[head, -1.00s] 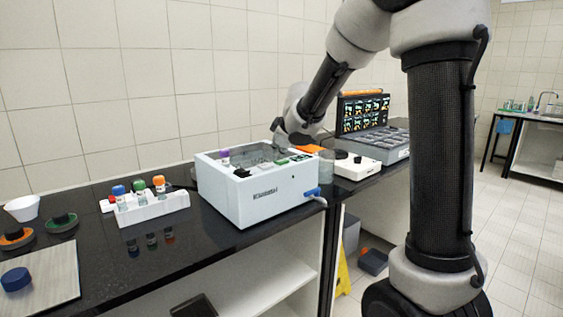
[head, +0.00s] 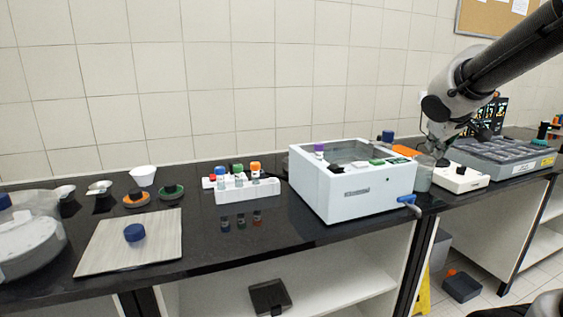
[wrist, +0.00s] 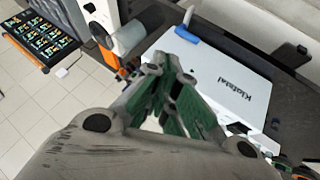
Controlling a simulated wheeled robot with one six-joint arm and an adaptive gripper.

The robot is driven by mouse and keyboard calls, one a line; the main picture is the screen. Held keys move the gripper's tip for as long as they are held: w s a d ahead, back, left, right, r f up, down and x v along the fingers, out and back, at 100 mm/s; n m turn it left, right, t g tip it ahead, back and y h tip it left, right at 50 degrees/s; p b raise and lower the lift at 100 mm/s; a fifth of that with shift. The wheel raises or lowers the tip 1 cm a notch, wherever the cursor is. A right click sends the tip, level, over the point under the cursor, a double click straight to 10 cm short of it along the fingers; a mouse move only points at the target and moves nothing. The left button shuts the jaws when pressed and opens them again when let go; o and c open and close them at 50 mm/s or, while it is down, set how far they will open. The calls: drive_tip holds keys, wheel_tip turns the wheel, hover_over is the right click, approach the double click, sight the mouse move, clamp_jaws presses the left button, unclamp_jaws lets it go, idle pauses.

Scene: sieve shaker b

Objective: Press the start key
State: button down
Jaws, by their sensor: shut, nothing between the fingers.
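I cannot make out a start key in either view. A pale round-based machine (head: 32,238), perhaps the sieve shaker, is cut off at the left edge of the head view. My gripper (head: 437,152) is at the far right of the counter, above and behind a small grey-green jar (head: 422,174). In the wrist view my gripper (wrist: 170,72) has its green-padded fingers shut and empty. The white water-bath box (wrist: 215,85) lies beyond them.
The white box (head: 355,196) with a blue tap stands mid-counter. A vial rack (head: 247,191), a board (head: 105,247) with a blue disc (head: 134,232), and small bowls (head: 142,176) stand to the left. A white device (head: 468,180) and grey tray (head: 510,155) are at right.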

drive_tip(key=s+a+f+m+g+y, duration=0.1)
drive_tip(key=s+a+f, duration=0.1)
drive_tip(key=s, duration=0.9)
drive_tip(key=s+a+f+m+g+y, duration=0.1)
drive_tip(key=s+f+m+g+y, duration=0.1)
drive_tip(key=s, duration=1)
drive_tip(key=shift+s+a+f+m+g, duration=0.3)
drive_tip(key=shift+a+f, duration=0.1)
drive_tip(key=shift+f, duration=0.2)
